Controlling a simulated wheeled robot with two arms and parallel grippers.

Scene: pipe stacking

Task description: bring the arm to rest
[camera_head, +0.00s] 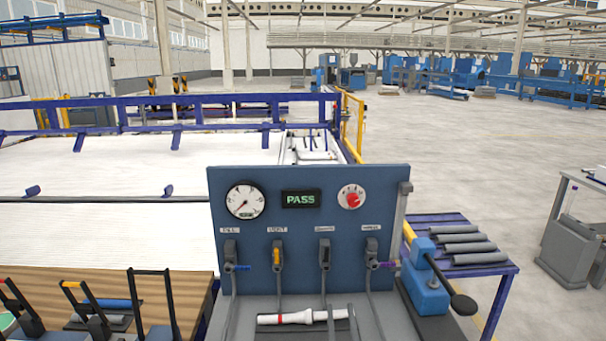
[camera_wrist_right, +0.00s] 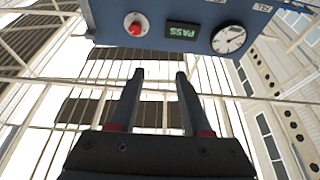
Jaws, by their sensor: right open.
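The panel also shows in that view (camera_wrist_right: 170,12), upside down at the top, clear of the fingers. My left gripper is not in view.
The panel's display (camera_head: 301,199) reads PASS. A blue clamp with a black knob (camera_head: 427,282) stands at its right, before a rack (camera_head: 490,268) of several grey pipes. Black-handled clamps (camera_head: 95,315) stand on a wooden bench (camera_head: 191,297) at left. Open floor lies beyond the rack.

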